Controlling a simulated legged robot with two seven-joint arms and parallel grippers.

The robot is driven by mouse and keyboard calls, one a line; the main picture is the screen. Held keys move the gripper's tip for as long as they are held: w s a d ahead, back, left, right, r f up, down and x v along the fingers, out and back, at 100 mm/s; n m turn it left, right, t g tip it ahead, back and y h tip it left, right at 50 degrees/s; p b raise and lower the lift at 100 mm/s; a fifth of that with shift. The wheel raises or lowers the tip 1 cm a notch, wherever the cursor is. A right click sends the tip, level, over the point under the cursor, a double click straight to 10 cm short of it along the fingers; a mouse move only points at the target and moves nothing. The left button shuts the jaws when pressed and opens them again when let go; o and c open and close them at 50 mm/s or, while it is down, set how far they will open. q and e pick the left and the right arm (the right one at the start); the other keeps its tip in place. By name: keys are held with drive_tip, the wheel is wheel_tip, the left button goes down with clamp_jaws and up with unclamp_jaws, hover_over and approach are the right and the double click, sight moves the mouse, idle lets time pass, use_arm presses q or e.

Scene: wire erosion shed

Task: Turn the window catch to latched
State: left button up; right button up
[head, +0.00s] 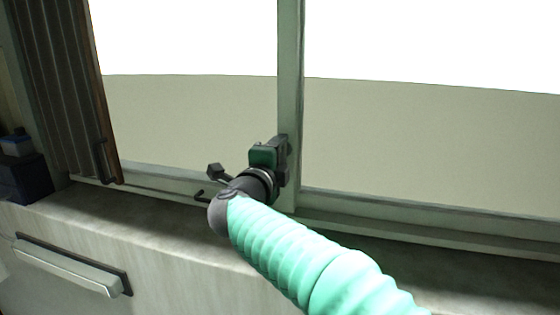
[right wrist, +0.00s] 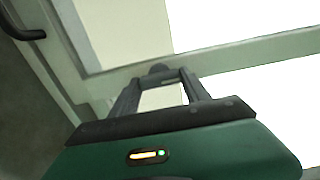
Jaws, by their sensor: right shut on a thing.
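The window catch (right wrist: 159,69) is a small dark piece at the window frame, seen in the right wrist view between my fingertips. Only its rounded end shows, so I cannot tell which way it is turned or whether it is latched. My right gripper (head: 283,160), a green body with dark fingers, is at the lower part of the upright window bar (head: 290,75). In the right wrist view, its fingers (right wrist: 160,78) close in on the catch from both sides and hold it. In the head view the gripper covers the catch. My left gripper is not in view.
A pale sill (head: 150,220) runs below the window. A brown ribbed panel (head: 65,80) with a dark handle stands at the left. A drawer handle (head: 70,268) sticks out below the sill, and a dark blue box (head: 22,180) is at the far left. The sill's left part is clear.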

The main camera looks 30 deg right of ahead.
drive_tip(key=shift+r, duration=0.15)
drive_tip(key=o, duration=1.4)
drive_tip(key=shift+w, duration=0.3)
drive_tip(key=b+v, duration=0.1)
drive_tip(key=v, duration=0.4)
drive_tip(key=b+v, duration=0.1)
drive_tip(key=v, duration=0.5)
drive_tip(key=b+v, duration=0.2)
drive_tip(key=v, duration=0.3)
drive_tip(key=shift+s+a+f, duration=0.15)
drive_tip(key=shift+a+f, duration=0.05)
drive_tip(key=shift+f, duration=0.1)
drive_tip(key=shift+d, duration=0.1)
drive_tip(key=shift+f, duration=0.1)
